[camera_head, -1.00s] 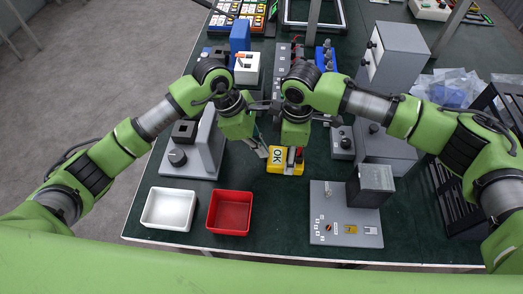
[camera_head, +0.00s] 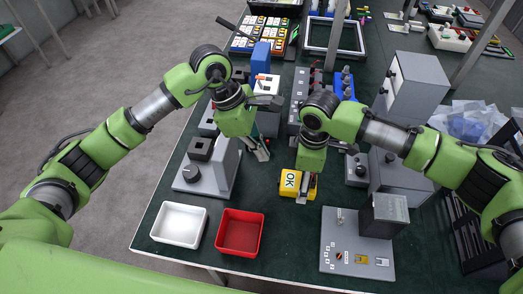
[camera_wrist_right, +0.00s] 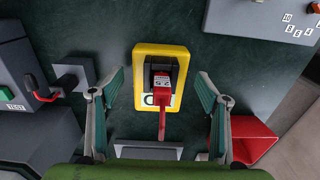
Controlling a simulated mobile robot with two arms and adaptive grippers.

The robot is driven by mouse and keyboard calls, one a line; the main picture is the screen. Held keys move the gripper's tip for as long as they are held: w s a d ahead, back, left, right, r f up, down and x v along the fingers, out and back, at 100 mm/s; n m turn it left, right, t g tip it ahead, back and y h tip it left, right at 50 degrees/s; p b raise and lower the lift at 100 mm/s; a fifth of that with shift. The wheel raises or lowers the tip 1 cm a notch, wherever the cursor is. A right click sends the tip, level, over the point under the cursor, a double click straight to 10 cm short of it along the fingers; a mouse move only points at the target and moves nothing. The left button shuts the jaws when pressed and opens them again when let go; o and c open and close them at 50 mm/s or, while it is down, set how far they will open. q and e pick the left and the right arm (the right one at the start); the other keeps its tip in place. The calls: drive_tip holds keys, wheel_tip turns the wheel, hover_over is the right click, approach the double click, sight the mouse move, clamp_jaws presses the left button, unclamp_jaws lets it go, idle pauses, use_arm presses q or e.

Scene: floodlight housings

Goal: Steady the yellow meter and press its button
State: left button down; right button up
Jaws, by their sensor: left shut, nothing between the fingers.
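I cannot make out the button for certain.
A white tray (camera_head: 180,205) and a red tray (camera_head: 261,236) stand at the front left. A grey panel (camera_head: 330,262) is at the front right. A grey device with a knob (camera_head: 190,178) is left, and a small grey box (camera_head: 356,181) is close right of the meter.

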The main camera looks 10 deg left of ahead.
wheel_tip(320, 180, up, 12)
idle(0.6)
